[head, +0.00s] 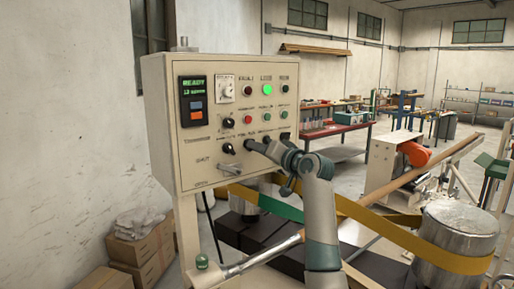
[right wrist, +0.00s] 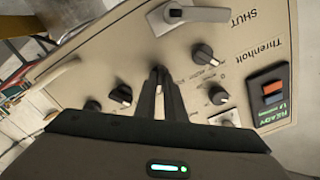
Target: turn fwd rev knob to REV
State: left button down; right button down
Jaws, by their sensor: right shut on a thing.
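The beige control panel (head: 210,125) stands at left centre in the head view, with black knobs in its lower row. My right gripper (head: 254,146) reaches the second position from the left in that row. In the right wrist view its fingers (right wrist: 160,72) are closed together against the panel face, on a knob that they hide. The small labels there are too blurred to read, so I cannot tell which way this knob points. My left gripper is in neither view.
In the right wrist view, black knobs (right wrist: 204,54) and (right wrist: 120,94) sit on either side of the fingers. A grey lever handle (head: 230,169) is below the knobs. A metal drum (head: 455,232) with a yellow band stands right of my arm.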

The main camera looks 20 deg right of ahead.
jog(key=c, duration=1.8)
grip_release()
jog(key=shift+c, duration=0.2)
jog(key=shift+s, duration=0.1)
jog(key=b+v, duration=0.7)
jog(key=v, duration=1)
jog(key=shift+d, duration=0.1)
